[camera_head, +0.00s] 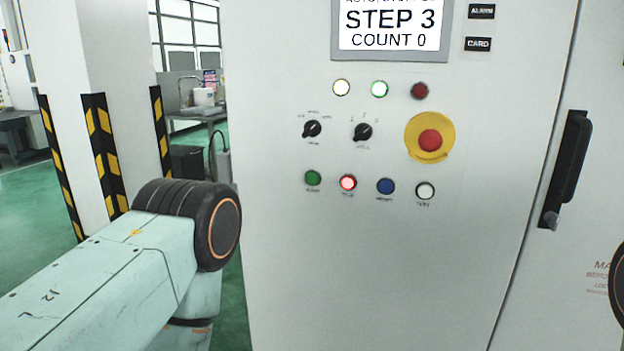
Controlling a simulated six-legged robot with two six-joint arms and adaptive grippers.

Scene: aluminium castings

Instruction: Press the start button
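A white control cabinet (290,260) fills the middle of the head view. Its lower button row holds a green button (313,178) at the left, a lit red button (348,183), a blue button (386,186) and a white button (425,190). The small labels under them are too blurred to read surely. The screen (392,28) above reads STEP 3, COUNT 0. My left arm comes in from the lower left, apart from the buttons in the picture; its gripper is not visible. My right gripper is not in view either.
A red emergency-stop knob (430,140) on a yellow disc sits right of two black rotary switches (312,129). A black door handle (567,170) stands out at the right. A pillar with black-yellow stripes (102,150) stands at the left.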

